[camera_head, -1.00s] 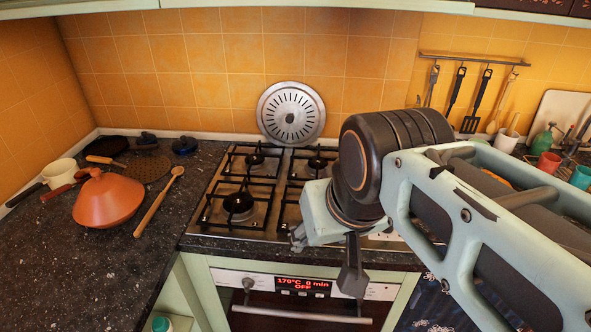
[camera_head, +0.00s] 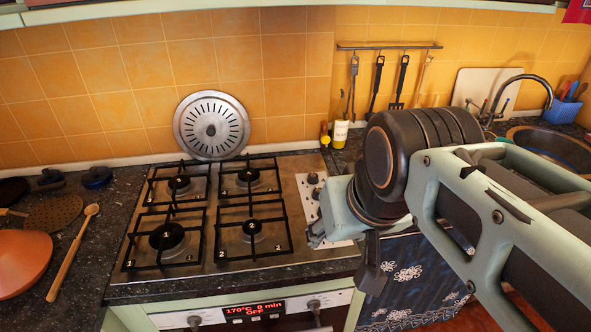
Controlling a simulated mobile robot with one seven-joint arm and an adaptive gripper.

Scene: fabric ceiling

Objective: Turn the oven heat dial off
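The oven front panel (camera_head: 160,319) is at the bottom, below the counter edge. Its red display (camera_head: 254,310) reads 170°C, 0 min, OFF. A left oven dial (camera_head: 194,322) and a right oven dial (camera_head: 313,305) flank the display; I cannot tell which sets heat or read their angles. The left dial is partly cut off by the lower edge. My gripper (camera_head: 343,257) is right of and above the right dial in the picture, by the hob's right front corner. Its two fingers look spread and empty, apart from the dials.
The gas hob (camera_head: 180,262) with black grates and a knob strip (camera_head: 309,208) lies left of my gripper. A round metal lid (camera_head: 211,125) leans on the tiles. A patterned cloth (camera_head: 410,275) hangs on the right. A wooden spoon (camera_head: 72,255) and orange lid (camera_head: 22,262) lie left.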

